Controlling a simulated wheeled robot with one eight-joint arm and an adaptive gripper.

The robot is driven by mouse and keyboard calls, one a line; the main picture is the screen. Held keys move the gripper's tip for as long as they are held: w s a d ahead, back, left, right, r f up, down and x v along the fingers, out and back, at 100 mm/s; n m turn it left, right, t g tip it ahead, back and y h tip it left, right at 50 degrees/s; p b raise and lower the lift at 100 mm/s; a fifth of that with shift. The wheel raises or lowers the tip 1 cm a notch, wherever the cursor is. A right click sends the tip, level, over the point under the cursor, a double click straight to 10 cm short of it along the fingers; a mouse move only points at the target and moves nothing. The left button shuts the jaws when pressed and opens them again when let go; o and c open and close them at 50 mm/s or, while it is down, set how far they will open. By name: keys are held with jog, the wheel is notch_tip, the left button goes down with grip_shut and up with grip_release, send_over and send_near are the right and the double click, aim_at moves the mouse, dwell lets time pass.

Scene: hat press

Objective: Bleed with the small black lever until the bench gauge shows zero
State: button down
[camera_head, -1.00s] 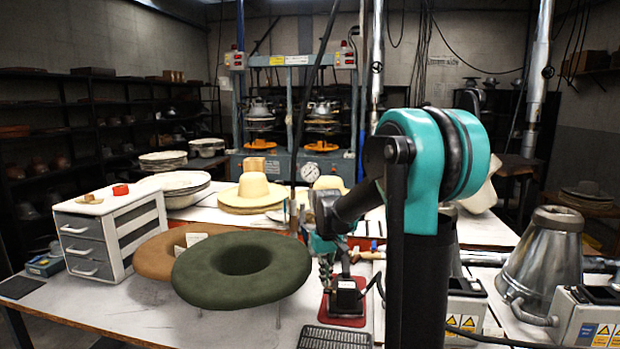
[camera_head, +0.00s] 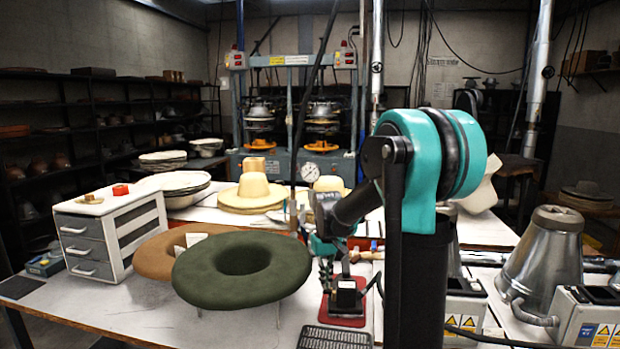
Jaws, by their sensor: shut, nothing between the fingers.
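My gripper (camera_head: 326,272) is small and partly dark in the head view. It points down beside a black device (camera_head: 346,292) on a red base plate (camera_head: 343,314). The fingers look shut, with nothing seen between them. The device and fingers overlap, so I cannot tell whether they touch. The small black lever cannot be made out against the dark parts there.
A green felt hat form (camera_head: 215,291) and a brown one (camera_head: 150,262) stand left of my gripper. A drawer unit (camera_head: 83,241) is farther left. A black grate (camera_head: 335,338) lies in front. A metal cone (camera_head: 541,262) stands right. Straw-coloured hats (camera_head: 252,190) sit behind.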

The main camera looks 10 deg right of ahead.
jog(key=shift+f, duration=0.8)
jog(key=shift+r, duration=3.5)
